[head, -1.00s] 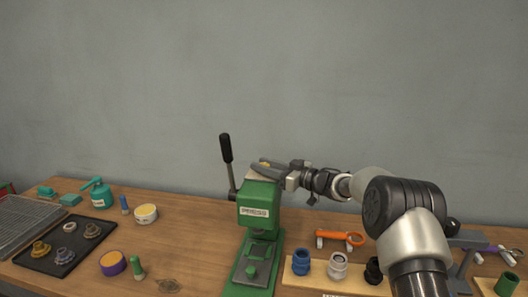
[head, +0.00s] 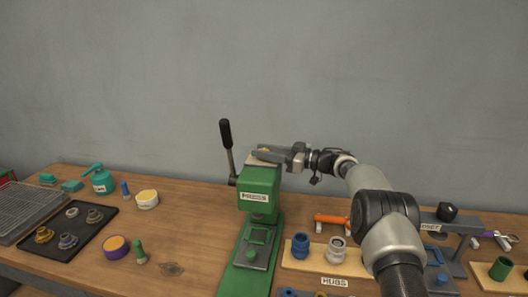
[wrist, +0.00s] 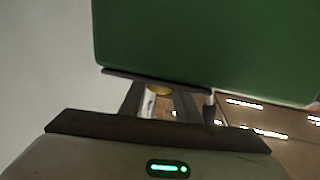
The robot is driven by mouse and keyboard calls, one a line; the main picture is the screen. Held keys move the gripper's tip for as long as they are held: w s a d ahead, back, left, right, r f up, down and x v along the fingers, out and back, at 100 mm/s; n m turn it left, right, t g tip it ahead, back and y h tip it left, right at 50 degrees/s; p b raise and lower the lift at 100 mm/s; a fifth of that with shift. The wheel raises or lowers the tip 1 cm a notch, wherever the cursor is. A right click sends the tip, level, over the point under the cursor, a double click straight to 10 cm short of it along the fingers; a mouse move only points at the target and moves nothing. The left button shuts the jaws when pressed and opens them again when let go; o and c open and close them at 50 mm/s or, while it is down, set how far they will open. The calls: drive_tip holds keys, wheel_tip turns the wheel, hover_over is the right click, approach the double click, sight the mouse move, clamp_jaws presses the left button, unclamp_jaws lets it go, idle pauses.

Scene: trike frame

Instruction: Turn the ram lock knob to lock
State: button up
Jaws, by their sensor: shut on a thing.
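The green press (head: 260,190) stands on the bench with its black-handled lever (head: 226,140) upright at its left side. My gripper (head: 264,152) reaches in from the right, low over the top of the press head. In the wrist view the two dark fingers (wrist: 160,95) point toward the large green press body (wrist: 215,45). A yellow round part, which looks like the ram lock knob (wrist: 160,89), shows between the fingertips. My gripper is shut on this knob. Most of the knob is hidden by the fingers, so its turned position cannot be told.
A wooden hub holder (head: 310,262) and an orange-handled tool (head: 331,219) lie to the right, below my arm. The wall behind is bare.

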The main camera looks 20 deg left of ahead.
drive_tip(key=shift+r, duration=0.15)
drive_tip(key=o, duration=1)
drive_tip(key=shift+o, duration=0.2)
drive_tip(key=s+d+b, duration=0.1)
drive_tip(key=s+d, duration=0.1)
drive_tip(key=d, duration=1.5)
drive_tip(key=shift+s+b, duration=0.15)
drive_tip(key=shift+b, duration=0.15)
drive_tip(key=shift+d, duration=0.1)
